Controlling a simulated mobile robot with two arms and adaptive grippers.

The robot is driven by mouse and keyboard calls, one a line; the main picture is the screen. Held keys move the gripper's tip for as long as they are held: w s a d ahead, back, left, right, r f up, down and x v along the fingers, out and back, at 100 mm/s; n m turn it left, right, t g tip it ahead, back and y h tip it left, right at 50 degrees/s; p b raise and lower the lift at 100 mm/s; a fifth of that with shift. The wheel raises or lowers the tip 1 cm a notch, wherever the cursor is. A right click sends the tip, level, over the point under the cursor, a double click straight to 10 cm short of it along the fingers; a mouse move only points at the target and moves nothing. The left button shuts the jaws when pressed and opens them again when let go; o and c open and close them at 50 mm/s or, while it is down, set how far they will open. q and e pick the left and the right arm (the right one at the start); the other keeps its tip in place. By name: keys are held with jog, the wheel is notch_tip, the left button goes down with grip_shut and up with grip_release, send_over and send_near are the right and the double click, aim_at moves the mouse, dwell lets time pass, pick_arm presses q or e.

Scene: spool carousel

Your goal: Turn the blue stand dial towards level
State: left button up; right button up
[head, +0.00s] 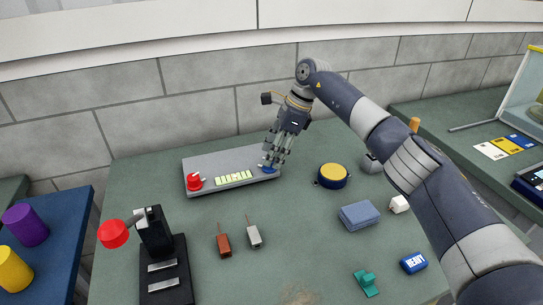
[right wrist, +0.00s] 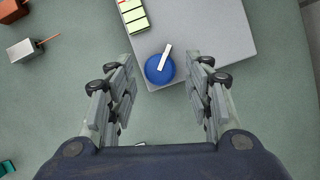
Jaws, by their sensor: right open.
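The blue dial (right wrist: 160,69) sits near a corner of the grey stand panel (head: 213,166). In the right wrist view a white pointer bar (right wrist: 165,57) lies across it, tilted up and slightly right. In the head view the dial (head: 268,170) is partly hidden by my right gripper (head: 270,160). My right gripper (right wrist: 160,85) is open, its fingers on either side of the dial in the wrist view, with visible gaps. Whether they are at the dial's height is hard to tell. A pale yellow level strip (head: 234,178) lies beside the dial. My left gripper is not in view.
A red button (head: 194,181) is on the panel's left end. A yellow-topped round thing (head: 333,175) stands right of the panel. A brown block (head: 223,244) and a grey block (head: 254,237) with thin rods lie in front. A black press-like device (head: 156,237) stands front left.

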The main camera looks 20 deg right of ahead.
jog(key=v, duration=1)
jog(key=shift+r, duration=0.1)
